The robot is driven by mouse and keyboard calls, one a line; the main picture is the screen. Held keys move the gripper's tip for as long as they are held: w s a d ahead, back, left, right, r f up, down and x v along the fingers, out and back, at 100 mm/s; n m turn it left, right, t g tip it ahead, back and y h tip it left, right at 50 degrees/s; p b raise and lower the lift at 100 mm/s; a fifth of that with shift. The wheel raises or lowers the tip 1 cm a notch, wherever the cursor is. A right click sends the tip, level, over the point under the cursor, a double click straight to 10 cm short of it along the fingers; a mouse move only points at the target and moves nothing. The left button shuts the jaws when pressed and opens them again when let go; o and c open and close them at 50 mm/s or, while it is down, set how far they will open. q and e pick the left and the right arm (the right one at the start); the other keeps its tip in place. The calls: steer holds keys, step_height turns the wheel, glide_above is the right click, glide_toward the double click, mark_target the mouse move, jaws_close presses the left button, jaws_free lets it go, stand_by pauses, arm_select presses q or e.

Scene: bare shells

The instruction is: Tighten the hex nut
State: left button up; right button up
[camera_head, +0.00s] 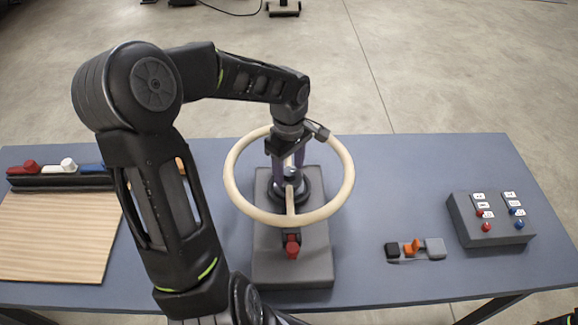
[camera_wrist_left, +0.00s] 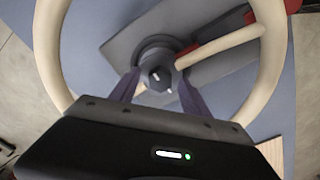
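A dark round hub (camera_wrist_left: 158,72) with a small fitting at its centre sits on a grey base plate (camera_head: 290,265); I cannot make out the hex nut's flats. A cream ring-shaped wheel (camera_head: 342,190) with one spoke surrounds the hub. My left gripper (camera_head: 287,172) points down inside the wheel, directly over the hub. In the left wrist view its two purplish fingers (camera_wrist_left: 158,82) are apart, one on each side of the central fitting. Whether they touch anything is unclear.
A red knob (camera_head: 292,246) sits at the front of the plate. To the right are small black, orange and grey blocks (camera_head: 415,248) and a grey button box (camera_head: 490,222). A wooden board (camera_head: 55,235) and a coloured switch row lie left. The blue table (camera_head: 410,180) is clear at back right.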

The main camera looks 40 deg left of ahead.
arm_select(q)
jaws_close()
stand_by(0.4)
steer(key=shift+m, duration=0.4)
steer(key=m+b, duration=0.2)
steer(key=m, duration=0.1)
steer(key=m+b, duration=0.1)
steer(key=m, duration=0.4)
steer(key=shift+m, duration=0.4)
steer(key=m, duration=0.5)
steer(key=shift+b, duration=0.3)
steer(key=m, duration=0.5)
steer(key=shift+m, duration=0.3)
